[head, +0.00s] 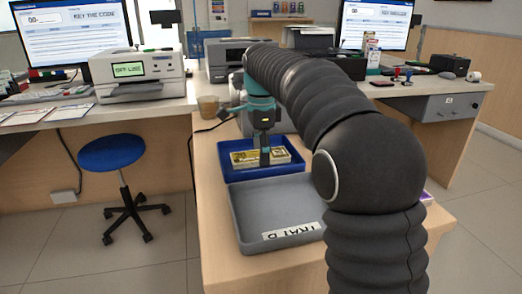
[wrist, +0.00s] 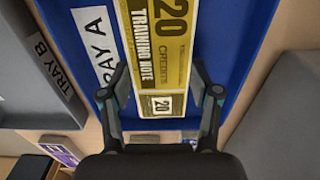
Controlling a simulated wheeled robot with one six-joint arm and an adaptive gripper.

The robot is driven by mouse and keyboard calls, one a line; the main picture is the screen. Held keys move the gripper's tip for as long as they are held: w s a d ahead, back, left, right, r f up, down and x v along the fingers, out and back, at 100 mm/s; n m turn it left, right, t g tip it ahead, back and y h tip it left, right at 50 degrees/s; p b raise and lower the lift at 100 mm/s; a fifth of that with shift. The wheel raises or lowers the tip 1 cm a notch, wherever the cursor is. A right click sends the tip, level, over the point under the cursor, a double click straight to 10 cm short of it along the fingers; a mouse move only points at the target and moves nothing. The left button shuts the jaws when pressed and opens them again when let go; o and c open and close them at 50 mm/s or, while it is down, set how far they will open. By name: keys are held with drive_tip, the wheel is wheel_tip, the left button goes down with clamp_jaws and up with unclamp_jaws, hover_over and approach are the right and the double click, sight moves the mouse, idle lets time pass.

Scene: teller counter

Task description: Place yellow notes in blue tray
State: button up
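The yellow notes (head: 244,158) are a flat bundle lying inside the blue tray (head: 290,172) on the counter. In the wrist view the notes (wrist: 166,50) read "20 credits training note", and the blue tray (wrist: 236,48) carries a white label ending in "AY A". My gripper (head: 265,162) points down over the bundle. In the wrist view the two fingers of my gripper (wrist: 160,72) stand spread on either side of the notes, with narrow gaps beside the bundle. Part of the notes is hidden behind the gripper in the head view.
An empty grey tray (head: 262,205) labelled Tray B stands in front of the blue tray. A blue stool (head: 112,153) is on the floor at left. Monitors and machines line the counters behind.

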drive_tip(key=o, duration=0.4)
drive_tip(key=shift+c, duration=0.2)
wheel_tip(320, 180, up, 12)
drive_tip(key=p, duration=0.2)
drive_tip(key=shift+r, duration=0.1)
